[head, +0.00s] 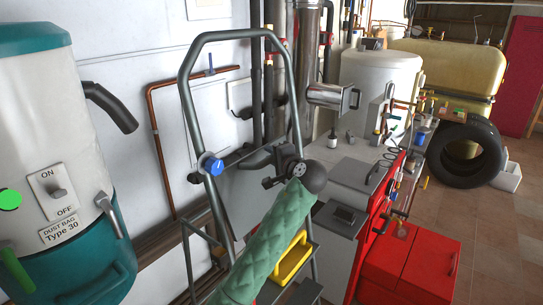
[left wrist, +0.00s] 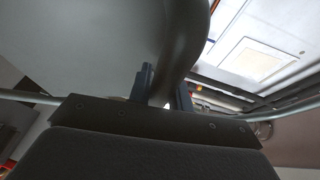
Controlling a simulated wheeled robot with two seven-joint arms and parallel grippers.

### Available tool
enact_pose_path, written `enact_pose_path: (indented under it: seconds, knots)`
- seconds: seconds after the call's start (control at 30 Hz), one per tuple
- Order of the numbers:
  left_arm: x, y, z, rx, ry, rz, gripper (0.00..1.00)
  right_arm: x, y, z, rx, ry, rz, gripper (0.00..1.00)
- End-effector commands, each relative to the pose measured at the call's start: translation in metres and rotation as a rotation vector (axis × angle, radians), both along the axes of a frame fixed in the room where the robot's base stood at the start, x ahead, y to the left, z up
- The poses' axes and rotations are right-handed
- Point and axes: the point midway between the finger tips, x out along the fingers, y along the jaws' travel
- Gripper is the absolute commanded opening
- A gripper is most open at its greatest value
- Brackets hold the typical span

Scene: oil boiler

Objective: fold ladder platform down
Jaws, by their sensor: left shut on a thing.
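The ladder (head: 190,110) has a grey tubular frame with a high arched handrail. Its grey platform (head: 238,200) stands folded up, steeply tilted, between the side rails. My left gripper (head: 258,158), on the green-sleeved arm, is at the platform's upper edge, inside the right rail. In the left wrist view the two dark fingers (left wrist: 165,88) close around a rounded grey edge beside the broad platform panel (left wrist: 80,45). The exact contact is partly hidden. My right gripper is not in view.
A yellow tray (head: 291,262) is low on the ladder's right. A teal and white dust collector (head: 50,130) stands left. A red and grey boiler unit (head: 375,215) stands close on the right. Pipes and a white wall are behind. Open tiled floor (head: 475,230) lies far right.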

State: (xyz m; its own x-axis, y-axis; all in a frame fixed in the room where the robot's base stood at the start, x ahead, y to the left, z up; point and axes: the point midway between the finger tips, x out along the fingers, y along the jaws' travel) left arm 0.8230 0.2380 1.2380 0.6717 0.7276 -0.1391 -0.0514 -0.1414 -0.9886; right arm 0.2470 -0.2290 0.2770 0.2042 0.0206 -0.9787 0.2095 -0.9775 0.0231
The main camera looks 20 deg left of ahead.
Motion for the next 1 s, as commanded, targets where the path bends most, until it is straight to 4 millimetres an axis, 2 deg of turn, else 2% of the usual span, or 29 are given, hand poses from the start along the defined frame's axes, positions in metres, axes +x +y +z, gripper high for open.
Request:
enact_pose_path:
  seconds: [0.17,0.23,0.3,0.43,0.73,0.77,0.83,0.87,1.0]
  knots:
    - [0.004,0.010,0.002,-0.040,0.016,0.003,0.00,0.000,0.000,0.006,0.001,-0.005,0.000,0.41]
    - [0.007,0.018,0.001,-0.078,0.029,0.003,0.00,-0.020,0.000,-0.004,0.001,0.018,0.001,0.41]
    - [0.010,0.028,-0.003,-0.103,0.039,0.003,0.00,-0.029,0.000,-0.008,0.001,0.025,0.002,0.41]
    - [0.015,0.043,-0.008,-0.103,0.039,0.002,0.00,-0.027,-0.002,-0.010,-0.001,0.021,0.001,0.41]
    - [0.016,0.044,-0.009,-0.104,0.041,0.001,0.00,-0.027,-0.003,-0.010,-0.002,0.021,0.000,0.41]
    - [0.016,0.044,-0.010,-0.104,0.041,0.001,0.24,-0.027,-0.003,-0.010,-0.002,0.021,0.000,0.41]
    - [0.016,0.044,-0.010,-0.103,0.040,0.001,0.38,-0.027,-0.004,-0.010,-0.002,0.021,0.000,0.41]
    - [0.016,0.044,-0.009,-0.103,0.040,0.001,0.41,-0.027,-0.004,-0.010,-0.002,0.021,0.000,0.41]
    - [0.016,0.044,-0.009,-0.103,0.039,0.001,0.41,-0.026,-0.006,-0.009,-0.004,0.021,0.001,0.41]
